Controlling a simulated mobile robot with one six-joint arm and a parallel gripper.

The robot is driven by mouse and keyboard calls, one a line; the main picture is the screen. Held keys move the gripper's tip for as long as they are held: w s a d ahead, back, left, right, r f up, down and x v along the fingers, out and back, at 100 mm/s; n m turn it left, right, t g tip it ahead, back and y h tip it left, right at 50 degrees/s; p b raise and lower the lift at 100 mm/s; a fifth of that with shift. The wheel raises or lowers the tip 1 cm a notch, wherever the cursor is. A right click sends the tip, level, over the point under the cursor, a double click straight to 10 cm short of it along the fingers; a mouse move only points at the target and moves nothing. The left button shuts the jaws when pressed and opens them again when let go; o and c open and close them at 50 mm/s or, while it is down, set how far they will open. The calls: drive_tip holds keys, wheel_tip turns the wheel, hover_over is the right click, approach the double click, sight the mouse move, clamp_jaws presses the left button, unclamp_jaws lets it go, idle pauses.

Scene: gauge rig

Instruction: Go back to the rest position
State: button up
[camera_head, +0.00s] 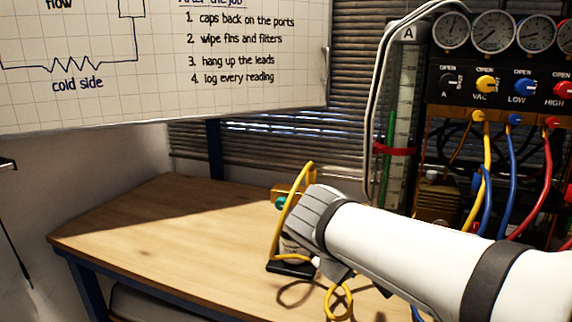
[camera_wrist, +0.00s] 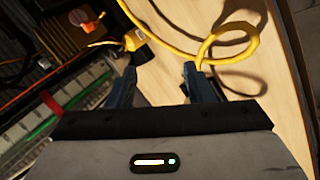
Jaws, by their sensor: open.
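My gripper (camera_wrist: 158,72) is open in the wrist view, its two dark fingers apart with bare wooden bench top showing between them. A yellow hose (camera_wrist: 185,50) passes just beyond the fingertips and loops near the right one; I cannot tell whether it touches. A yellow fitting (camera_wrist: 134,40) on the hose lies near the left fingertip. In the head view my white arm reaches in from the lower right over the bench and hides most of the gripper. The yellow hose (camera_head: 281,232) also shows there, arching beside my wrist.
The wooden bench (camera_head: 150,225) is clear on its left. At the right stands the gauge panel (camera_head: 480,82) with yellow, blue and red hoses hanging down. A clear graduated column (camera_head: 400,120) stands beside it. A whiteboard (camera_head: 120,110) hangs at upper left.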

drive_tip(key=s+d+r+m+g+y+p, duration=0.2)
drive_tip(key=s+r+m+g+y+p, duration=0.2)
drive_tip(key=s+p, duration=0.7)
drive_tip(key=shift+s+r+m+y+p, duration=0.45)
drive_tip(key=shift+r+m+p, duration=0.85)
drive_tip(key=shift+p, duration=1.55)
drive_tip(key=shift+w+d+f, duration=0.1)
drive_tip(key=shift+w+f, duration=0.05)
drive_tip(key=shift+f, duration=0.1)
